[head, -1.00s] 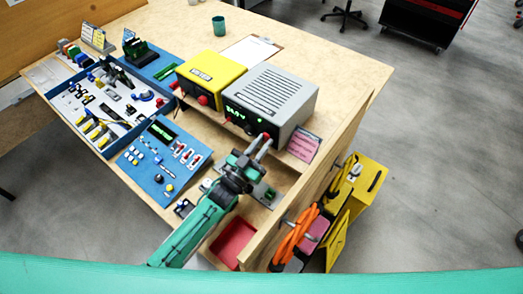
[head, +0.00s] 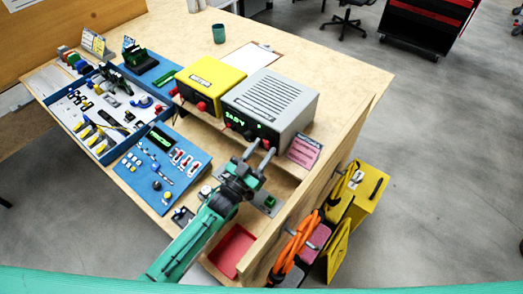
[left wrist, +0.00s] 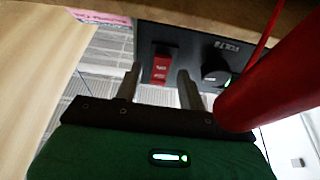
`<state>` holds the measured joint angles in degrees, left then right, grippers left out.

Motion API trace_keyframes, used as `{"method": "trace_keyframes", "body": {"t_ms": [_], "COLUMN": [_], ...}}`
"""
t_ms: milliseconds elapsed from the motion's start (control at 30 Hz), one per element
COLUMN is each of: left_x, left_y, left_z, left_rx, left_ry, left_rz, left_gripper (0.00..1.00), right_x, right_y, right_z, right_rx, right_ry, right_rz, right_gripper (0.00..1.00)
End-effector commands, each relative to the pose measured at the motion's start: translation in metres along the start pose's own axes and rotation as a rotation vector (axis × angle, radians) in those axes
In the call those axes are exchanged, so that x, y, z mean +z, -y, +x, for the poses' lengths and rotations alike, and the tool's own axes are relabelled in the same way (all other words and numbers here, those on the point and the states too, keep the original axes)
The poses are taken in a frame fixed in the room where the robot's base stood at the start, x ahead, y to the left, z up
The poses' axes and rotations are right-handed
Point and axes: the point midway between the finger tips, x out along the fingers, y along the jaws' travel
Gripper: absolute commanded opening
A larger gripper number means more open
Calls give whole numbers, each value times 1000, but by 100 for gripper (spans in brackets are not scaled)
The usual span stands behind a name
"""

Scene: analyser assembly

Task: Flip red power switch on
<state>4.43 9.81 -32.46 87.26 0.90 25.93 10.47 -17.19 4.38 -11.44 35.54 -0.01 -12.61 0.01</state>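The grey power supply (head: 271,95) stands on the raised wooden shelf in the head view, with a lit green display on its front. The red power switch (left wrist: 162,66) shows in the left wrist view on the supply's dark front panel; its on or off position is not clear. My left gripper (head: 259,152) is in front of the right part of that panel. In the left wrist view the left gripper (left wrist: 161,84) is open and empty, its two fingers on either side of the switch. Contact cannot be told. My right gripper is not in view.
A black knob (left wrist: 215,69) and a large red cylindrical part (left wrist: 268,78) are right of the switch in the wrist view. A yellow unit (head: 209,80) stands beside the supply. A pink note (head: 304,149) is near its right corner. Orange cables (head: 294,247) hang at the table side.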

Motion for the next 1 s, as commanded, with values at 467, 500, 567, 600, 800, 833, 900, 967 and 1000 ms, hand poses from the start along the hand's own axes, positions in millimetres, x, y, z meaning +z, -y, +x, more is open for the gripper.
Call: {"method": "trace_keyframes", "body": {"t_ms": [467,500,567,600,800,833,900,967,1000], "left_x": [-22,-26,-30,-32,-41,-42,-43,-43,-43], "left_y": [0,0,0,0,0,0,0,0,0], "left_z": [-80,-87,-96,-102,-120,-121,-123,-123,-123], "left_rx": [0,0,1,0,0,0,0,0,0], "left_ry": [3,3,3,3,1,1,1,0,0], "left_rz": [1,0,0,0,-1,-1,-1,-1,-1], "left_gripper": [40,40,40,40,40,40,40,40,40], "right_x": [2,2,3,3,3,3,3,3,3], "right_y": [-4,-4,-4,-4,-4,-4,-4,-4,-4], "right_z": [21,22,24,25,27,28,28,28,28], "right_rx": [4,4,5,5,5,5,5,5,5], "right_ry": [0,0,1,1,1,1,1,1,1], "right_rz": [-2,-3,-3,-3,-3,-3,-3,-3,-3], "right_gripper": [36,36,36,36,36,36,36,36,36]}}
